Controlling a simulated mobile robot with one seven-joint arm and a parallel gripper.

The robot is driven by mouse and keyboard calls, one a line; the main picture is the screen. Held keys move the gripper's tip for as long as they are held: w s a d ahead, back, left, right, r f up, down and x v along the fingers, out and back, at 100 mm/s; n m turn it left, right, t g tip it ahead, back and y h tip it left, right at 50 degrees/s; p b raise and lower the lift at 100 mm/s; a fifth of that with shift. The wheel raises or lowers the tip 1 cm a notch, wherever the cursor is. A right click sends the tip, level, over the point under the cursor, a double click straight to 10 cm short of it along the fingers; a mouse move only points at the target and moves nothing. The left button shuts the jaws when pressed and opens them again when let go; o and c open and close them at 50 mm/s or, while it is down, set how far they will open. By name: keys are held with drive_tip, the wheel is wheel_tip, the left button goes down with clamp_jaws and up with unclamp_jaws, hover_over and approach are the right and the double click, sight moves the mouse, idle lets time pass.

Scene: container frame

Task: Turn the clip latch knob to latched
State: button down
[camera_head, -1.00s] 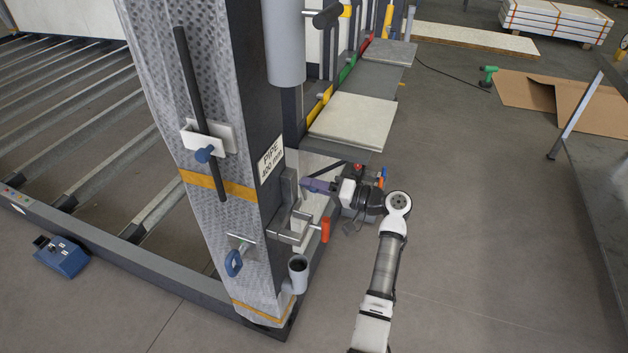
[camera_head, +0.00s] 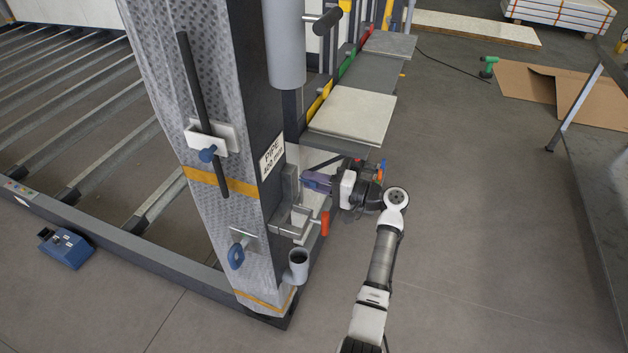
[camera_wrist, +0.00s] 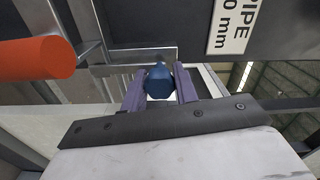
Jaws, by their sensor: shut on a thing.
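A faceted blue knob (camera_wrist: 158,82) sits between the two purple fingers of my gripper (camera_wrist: 158,76) in the wrist view. The fingers are shut on it, one on each side. In the head view my gripper (camera_head: 317,182) reaches in from the right, against the side of the grey column (camera_head: 222,115), below the "PIPE 400 mm" sign (camera_head: 272,158). Another blue knob (camera_head: 207,154) is on a white clip (camera_head: 225,137) around a dark rod, on the column's front face. Its latch position cannot be told.
An orange-red handle (camera_head: 325,222) on a metal bracket is just below my gripper; it is close at the left in the wrist view (camera_wrist: 35,58). A grey cup (camera_head: 298,266) and blue padlock-like loop (camera_head: 236,256) are lower.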

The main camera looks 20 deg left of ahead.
drive_tip(key=c, duration=1.1)
unclamp_jaws()
drive_tip(key=d+b, duration=0.1)
drive_tip(key=d, duration=0.3)
drive_tip(key=d+b, duration=0.1)
drive_tip(key=d, duration=0.4)
drive_tip(key=d+b, duration=0.2)
drive_tip(key=d, duration=0.3)
drive_tip(key=shift+s, duration=0.25)
